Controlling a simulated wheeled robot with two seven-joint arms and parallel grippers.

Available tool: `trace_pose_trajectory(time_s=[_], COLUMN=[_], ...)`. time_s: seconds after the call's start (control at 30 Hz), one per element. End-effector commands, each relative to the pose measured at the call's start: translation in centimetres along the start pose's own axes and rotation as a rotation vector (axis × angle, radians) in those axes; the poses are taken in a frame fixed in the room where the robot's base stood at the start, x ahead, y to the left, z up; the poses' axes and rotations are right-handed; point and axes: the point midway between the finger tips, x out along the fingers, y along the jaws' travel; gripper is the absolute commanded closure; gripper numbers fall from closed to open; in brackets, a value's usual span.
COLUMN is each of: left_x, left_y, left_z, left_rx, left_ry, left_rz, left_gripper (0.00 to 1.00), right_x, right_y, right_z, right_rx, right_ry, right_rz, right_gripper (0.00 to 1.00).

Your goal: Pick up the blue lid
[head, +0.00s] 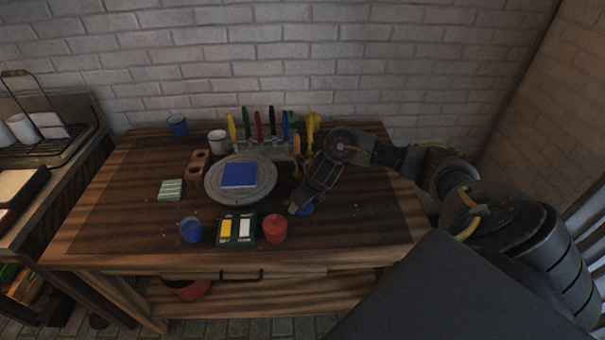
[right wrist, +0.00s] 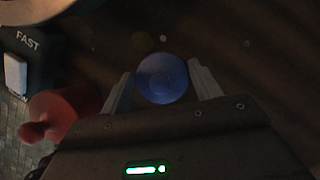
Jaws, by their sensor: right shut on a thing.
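The blue lid (head: 307,210) is at the right front of the table, partly hidden by my right gripper (head: 300,207). In the right wrist view the lid (right wrist: 162,78) is a round blue disc between the two fingers of my right gripper (right wrist: 160,90), which is shut on it. I cannot tell whether the lid still touches the table. An open-looking blue pot (head: 191,230) stands at the left front of the table. My left gripper is not in view.
A red pot (head: 274,229) and a switch box (head: 238,242) with yellow and white buttons stand left of my right gripper. A grey turntable (head: 240,200) carries a blue square (head: 239,174). Behind it, a rack holds several coloured tools. The table's right side (head: 375,220) is clear.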

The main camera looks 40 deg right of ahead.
Motion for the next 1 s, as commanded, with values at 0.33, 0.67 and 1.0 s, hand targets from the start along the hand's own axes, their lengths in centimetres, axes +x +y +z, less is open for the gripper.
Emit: trace_pose_trajectory(time_s=[0.33,0.67,1.0], left_x=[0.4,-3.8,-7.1], left_y=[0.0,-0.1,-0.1], left_z=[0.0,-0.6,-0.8], left_rx=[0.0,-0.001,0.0], left_ry=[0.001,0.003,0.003], left_rz=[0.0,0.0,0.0], left_gripper=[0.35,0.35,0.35], right_x=[-2.2,-11.5,-15.2], right_y=[0.0,4.5,8.9], right_z=[1.1,0.0,-3.2], right_rx=[-0.002,-0.012,-0.006], right_ry=[-0.006,-0.003,0.0], right_rz=[0.001,0.001,0.002], right_gripper=[0.59,0.59,0.59])
